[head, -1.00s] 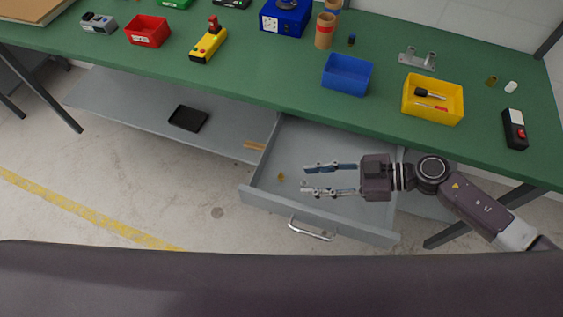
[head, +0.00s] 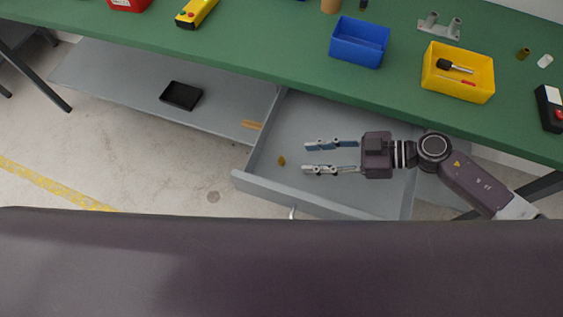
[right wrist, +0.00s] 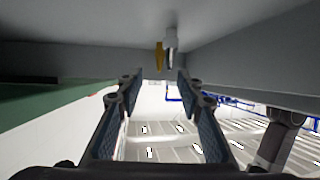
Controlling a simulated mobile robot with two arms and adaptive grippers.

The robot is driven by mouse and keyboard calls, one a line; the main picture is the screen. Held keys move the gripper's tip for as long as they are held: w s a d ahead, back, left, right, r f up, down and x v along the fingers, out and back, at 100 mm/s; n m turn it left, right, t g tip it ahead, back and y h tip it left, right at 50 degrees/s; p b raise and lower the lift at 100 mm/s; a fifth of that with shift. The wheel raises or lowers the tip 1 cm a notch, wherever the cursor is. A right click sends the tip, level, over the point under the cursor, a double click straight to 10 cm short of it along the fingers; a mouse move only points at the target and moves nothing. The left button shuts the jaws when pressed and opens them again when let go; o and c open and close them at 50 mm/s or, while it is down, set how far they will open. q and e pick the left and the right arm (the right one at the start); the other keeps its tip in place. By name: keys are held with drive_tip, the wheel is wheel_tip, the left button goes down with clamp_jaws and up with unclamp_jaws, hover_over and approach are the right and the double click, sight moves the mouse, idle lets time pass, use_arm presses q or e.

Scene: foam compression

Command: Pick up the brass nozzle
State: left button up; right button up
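A small brass nozzle (head: 282,160) stands on the floor of the open grey drawer (head: 266,178), near its left side. My right gripper (head: 305,157) is open and empty over the drawer, with its fingers pointing left toward the nozzle. The fingertips are a short way to the right of it, apart from it. In the right wrist view, which looks upside down, the nozzle (right wrist: 159,56) shows beyond and between the open fingers (right wrist: 157,88), beside a pale grey piece (right wrist: 171,42). My left gripper is not in view.
The green bench top (head: 270,55) overhangs the back of the drawer. A black tray (head: 181,95) lies on the lower shelf.

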sight(284, 160)
drive_tip(key=shift+x, duration=1.25)
drive_tip(key=x, duration=0.2)
drive_tip(key=f+p+x, duration=0.1)
drive_tip(key=x, duration=0.2)
drive_tip(key=shift+w+f, duration=0.1)
clamp_jaws()
